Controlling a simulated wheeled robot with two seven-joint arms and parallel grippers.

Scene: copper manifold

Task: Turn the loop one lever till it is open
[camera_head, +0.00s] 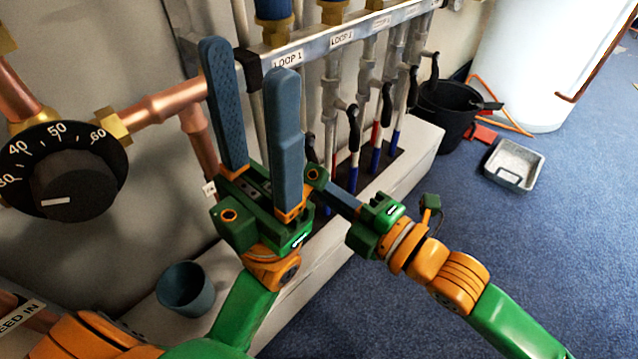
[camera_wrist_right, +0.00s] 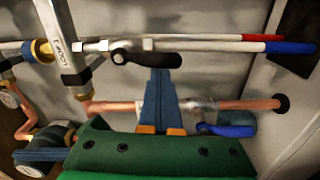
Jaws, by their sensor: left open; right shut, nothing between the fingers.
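The loop one lever is the black handle (camera_wrist_right: 148,59) in the right wrist view. It lies roughly along its pipe, beside the bar with the loop label (camera_wrist_right: 62,50). In the head view, a dark part of this lever (camera_head: 310,146) shows between my grippers, mostly hidden. My right gripper (camera_wrist_right: 163,72) is shut and empty, its fingertips right at the lever's side; I cannot tell whether they touch. In the head view, my right gripper (camera_head: 335,188) reaches in from the right, its tips partly hidden. My left gripper (camera_head: 245,58) is open and empty, fingers upright, in front of the manifold bar (camera_head: 312,43).
Other black levers (camera_head: 353,127) hang to the right along the manifold. A blue-handled valve (camera_wrist_right: 228,130) sits on a copper pipe. A dial (camera_head: 70,175) is at left, a blue cup (camera_head: 185,289) on the ledge. A black bucket (camera_head: 447,112) and tray (camera_head: 514,163) stand on the floor.

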